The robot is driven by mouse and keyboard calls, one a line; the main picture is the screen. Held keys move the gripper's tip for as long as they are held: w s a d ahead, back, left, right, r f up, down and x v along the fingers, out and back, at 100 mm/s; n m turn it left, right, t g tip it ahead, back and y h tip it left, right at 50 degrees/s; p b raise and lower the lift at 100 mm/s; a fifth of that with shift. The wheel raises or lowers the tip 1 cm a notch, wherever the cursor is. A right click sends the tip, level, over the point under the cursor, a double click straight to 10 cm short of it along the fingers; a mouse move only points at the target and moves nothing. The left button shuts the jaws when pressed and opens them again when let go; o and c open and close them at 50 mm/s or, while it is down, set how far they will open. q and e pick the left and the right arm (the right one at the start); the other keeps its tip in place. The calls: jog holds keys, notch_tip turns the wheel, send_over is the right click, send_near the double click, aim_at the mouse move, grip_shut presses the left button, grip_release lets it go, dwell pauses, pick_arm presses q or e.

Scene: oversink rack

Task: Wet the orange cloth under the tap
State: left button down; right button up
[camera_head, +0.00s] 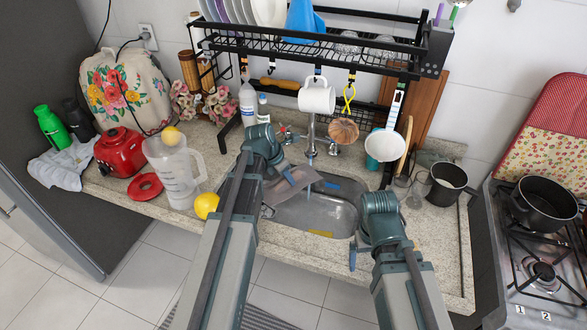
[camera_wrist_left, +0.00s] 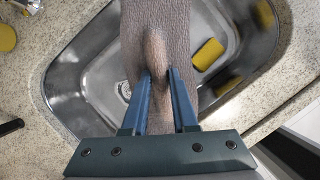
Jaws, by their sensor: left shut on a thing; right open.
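A grey-brown cloth (camera_head: 291,186) hangs over the left part of the steel sink (camera_head: 335,219); no orange cloth shows. My left gripper (camera_wrist_left: 160,76) is shut on this cloth, which bunches up between the blue fingers in the left wrist view (camera_wrist_left: 158,25). The tap (camera_head: 311,136) stands at the back of the sink, close behind the cloth's right end. I cannot tell whether water reaches the cloth. My right gripper (camera_head: 353,254) is open and empty at the sink's right side, partly hidden by its own wrist.
A yellow sponge (camera_wrist_left: 208,54) lies in the sink. A black rack (camera_head: 330,48) with hanging mugs spans above the tap.

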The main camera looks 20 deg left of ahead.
aim_at(285, 190)
pick_arm(q)
jog(key=shift+s+r, duration=0.1)
pick_arm(e)
jog(key=shift+r, duration=0.1)
pick_arm(q)
jog(key=shift+s+r+p, duration=1.4)
jog(key=shift+p, duration=0.05)
pick_arm(e)
jog(key=shift+r, duration=1.45)
